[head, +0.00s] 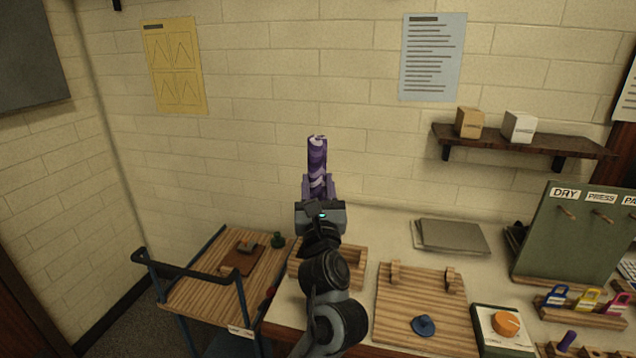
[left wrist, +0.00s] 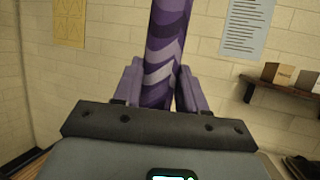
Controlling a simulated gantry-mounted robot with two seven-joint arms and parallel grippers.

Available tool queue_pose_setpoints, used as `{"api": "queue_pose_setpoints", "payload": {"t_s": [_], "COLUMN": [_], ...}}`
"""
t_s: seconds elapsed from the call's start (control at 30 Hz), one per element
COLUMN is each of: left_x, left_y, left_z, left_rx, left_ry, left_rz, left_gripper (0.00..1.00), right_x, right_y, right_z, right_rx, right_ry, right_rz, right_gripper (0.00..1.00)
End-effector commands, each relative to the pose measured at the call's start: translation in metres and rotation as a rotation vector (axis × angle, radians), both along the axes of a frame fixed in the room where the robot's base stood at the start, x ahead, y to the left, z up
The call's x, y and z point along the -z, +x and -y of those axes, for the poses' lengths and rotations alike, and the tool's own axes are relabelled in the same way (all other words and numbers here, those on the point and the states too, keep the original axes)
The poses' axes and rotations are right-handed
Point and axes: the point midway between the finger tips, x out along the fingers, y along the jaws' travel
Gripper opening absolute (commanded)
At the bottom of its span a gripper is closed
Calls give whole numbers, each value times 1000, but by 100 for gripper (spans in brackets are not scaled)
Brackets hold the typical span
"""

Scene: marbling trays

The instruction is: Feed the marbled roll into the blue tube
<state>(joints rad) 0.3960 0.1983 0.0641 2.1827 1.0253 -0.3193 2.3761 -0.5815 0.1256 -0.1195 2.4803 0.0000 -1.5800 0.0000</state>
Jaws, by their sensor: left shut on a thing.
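The marbled roll (head: 317,155) is purple with pale wavy bands. My left gripper (head: 319,188) is shut on its lower part and holds it roughly upright in the air, in front of the wall. In the left wrist view the roll (left wrist: 165,50) rises between the two purple fingers of my left gripper (left wrist: 160,92), and its top is cut off by the frame. I cannot make out a blue tube in either view. My right gripper is not in view.
Below are a wooden tray (head: 355,262) partly behind my arm, a wooden board with pegs (head: 420,300) and a stack of grey sheets (head: 450,237). A cart (head: 205,290) stands left; a green pegboard (head: 575,240) and wall shelf (head: 520,140) are right.

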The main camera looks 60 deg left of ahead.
Motion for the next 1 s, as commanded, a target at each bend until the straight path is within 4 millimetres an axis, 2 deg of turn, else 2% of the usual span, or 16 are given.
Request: {"api": "queue_pose_setpoints", "payload": {"t_s": [0.5,1.0], "left_x": [42,78], "left_y": [0,0], "left_z": [0,0], "left_rx": [0,0], "left_ry": [3,0], "left_rz": [-1,1], "left_gripper": [9,9], "right_x": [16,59], "right_y": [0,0], "right_z": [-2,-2], "right_rx": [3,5], "right_ry": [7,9], "right_rz": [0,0], "right_gripper": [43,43]}}
